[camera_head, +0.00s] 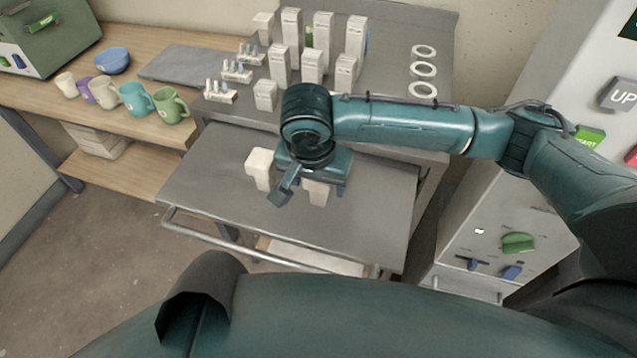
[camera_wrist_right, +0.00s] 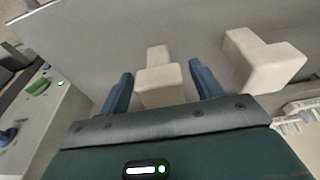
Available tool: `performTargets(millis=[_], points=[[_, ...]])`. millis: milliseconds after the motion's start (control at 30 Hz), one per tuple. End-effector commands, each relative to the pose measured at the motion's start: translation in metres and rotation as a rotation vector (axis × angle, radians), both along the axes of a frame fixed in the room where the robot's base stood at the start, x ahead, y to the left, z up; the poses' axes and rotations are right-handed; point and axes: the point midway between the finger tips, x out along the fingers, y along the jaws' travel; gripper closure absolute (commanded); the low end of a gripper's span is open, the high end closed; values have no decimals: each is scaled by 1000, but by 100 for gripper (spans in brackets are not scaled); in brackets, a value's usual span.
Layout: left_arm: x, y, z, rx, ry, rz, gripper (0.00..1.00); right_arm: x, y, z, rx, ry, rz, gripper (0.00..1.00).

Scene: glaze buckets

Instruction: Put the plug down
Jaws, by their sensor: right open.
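A white plug (camera_wrist_right: 160,86) stands on the grey pull-out shelf (camera_head: 215,195) between the two blue fingers of my right gripper (camera_wrist_right: 162,84). The fingers are apart, with a gap visible on both sides of the plug. In the head view my right gripper (camera_head: 313,182) hangs low over the shelf, and part of this plug (camera_head: 317,192) shows beneath it. A second white plug (camera_wrist_right: 265,62) stands beside it; it also shows in the head view (camera_head: 259,168), just left of the gripper. My left gripper is in neither view.
White blocks (camera_head: 312,67) and white rings (camera_head: 423,69) sit on the surface behind. Several mugs (camera_head: 136,100) and a blue bowl (camera_head: 112,61) stand on the wooden bench at left. A control panel (camera_head: 520,242) is at right. The shelf's left and right parts are clear.

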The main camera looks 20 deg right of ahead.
Motion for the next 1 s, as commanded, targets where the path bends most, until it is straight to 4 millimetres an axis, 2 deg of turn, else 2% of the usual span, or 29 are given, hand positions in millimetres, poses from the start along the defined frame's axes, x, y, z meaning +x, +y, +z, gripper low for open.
performTargets(millis=[200, 433, 600, 1000], points=[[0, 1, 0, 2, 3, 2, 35, -9, 7, 49, 4, -4, 2, 35], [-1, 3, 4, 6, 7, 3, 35, -15, 11, 88, 1, -4, 1, 35], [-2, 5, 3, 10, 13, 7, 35, -18, 13, 97, -1, -1, 0, 35], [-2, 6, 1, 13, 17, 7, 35, -18, 13, 97, 0, 0, 0, 35]])
